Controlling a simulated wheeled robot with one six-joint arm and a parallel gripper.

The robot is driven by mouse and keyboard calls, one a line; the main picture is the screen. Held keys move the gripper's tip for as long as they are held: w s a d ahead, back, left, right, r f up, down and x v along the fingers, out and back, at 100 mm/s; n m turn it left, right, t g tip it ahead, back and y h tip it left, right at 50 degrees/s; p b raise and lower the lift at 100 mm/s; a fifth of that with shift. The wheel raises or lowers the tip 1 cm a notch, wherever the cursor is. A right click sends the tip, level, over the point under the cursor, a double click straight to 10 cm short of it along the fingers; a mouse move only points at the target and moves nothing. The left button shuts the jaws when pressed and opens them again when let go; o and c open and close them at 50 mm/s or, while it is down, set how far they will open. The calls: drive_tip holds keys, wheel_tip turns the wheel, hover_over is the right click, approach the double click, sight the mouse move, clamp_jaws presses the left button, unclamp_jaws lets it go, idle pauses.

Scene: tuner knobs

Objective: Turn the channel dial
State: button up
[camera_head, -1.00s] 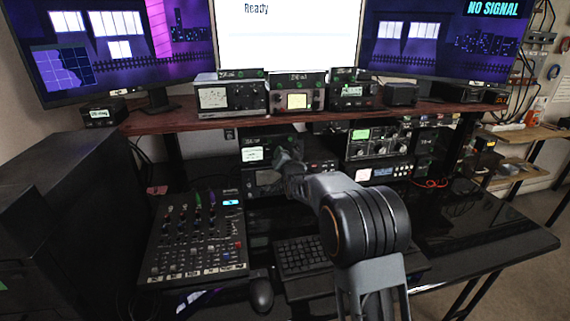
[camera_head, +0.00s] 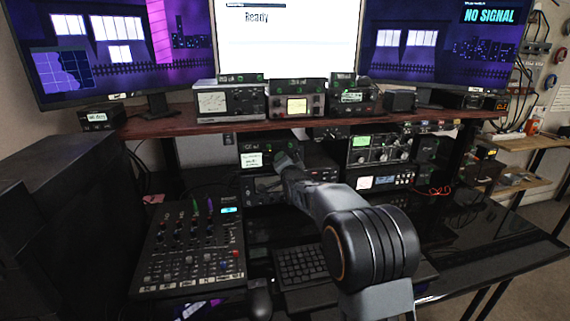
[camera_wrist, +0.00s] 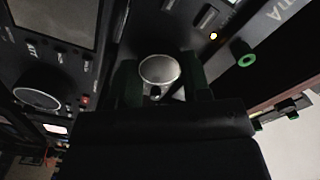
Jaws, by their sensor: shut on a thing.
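A round dial (camera_wrist: 160,70) with a pale metallic face sits on a dark radio panel in the wrist view. My gripper (camera_wrist: 161,82) has its two dark green fingers on either side of the dial, shut on it. No marking that names it the channel dial is legible. In the head view my gripper (camera_head: 285,163) reaches the radio unit (camera_head: 262,188) below the shelf, and my own arm hides the dial there.
Another large knob (camera_wrist: 37,97) and a green-ringed knob (camera_wrist: 243,53) are near my fingers. A wooden shelf (camera_head: 190,124) with several devices overhangs the radios. A mixer (camera_head: 193,248), keyboard (camera_head: 300,265) and mouse (camera_head: 260,303) lie on the desk in front.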

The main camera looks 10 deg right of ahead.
drive_tip(key=o, duration=0.9)
drive_tip(key=shift+o, duration=0.2)
drive_tip(key=shift+r, duration=0.1)
drive_tip(key=shift+r, duration=0.15)
